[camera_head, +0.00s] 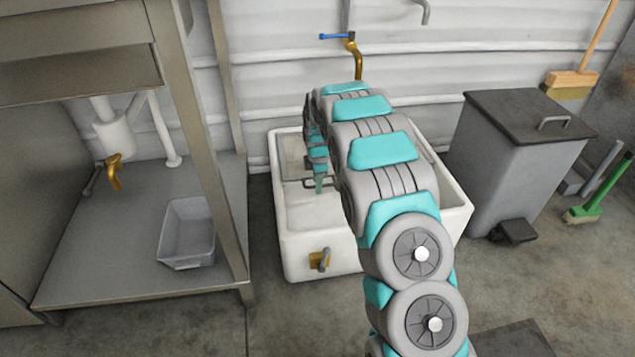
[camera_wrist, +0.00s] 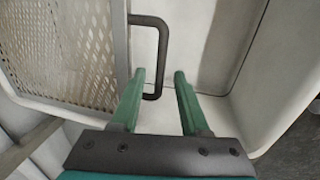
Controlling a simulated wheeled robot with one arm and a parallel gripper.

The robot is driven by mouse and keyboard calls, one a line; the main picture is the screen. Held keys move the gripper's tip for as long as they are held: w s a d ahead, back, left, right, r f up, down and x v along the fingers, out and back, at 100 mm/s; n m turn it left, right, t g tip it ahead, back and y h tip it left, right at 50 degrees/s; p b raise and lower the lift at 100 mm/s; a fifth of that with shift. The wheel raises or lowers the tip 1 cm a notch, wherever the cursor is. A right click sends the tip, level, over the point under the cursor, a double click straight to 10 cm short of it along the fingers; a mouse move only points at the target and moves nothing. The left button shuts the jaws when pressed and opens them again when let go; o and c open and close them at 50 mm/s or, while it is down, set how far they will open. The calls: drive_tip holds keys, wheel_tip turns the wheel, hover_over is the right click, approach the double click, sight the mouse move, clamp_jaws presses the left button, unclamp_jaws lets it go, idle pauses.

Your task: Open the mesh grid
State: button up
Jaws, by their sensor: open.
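The mesh grid (camera_wrist: 85,45) fills the left of the wrist view, a perforated panel in a grey frame inside the white hopper (camera_head: 300,245). A dark U-shaped handle (camera_wrist: 161,55) projects from the frame's right edge. My gripper (camera_wrist: 159,77) is open, its two green fingers apart. In the picture the handle's outer bar lies between the fingertips; I cannot tell whether they touch it. In the head view my gripper (camera_head: 319,184) is low inside the hopper beside the grid (camera_head: 292,153), and my arm hides much of the hopper's right side.
A brass tap (camera_head: 354,58) is on the wall behind the hopper. A grey lidded bin (camera_head: 510,165) stands to the right. A metal bench with a grey tub (camera_head: 187,232) on its lower shelf is at left. Hopper walls surround my gripper.

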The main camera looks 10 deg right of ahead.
clamp_jaws()
idle(1.4)
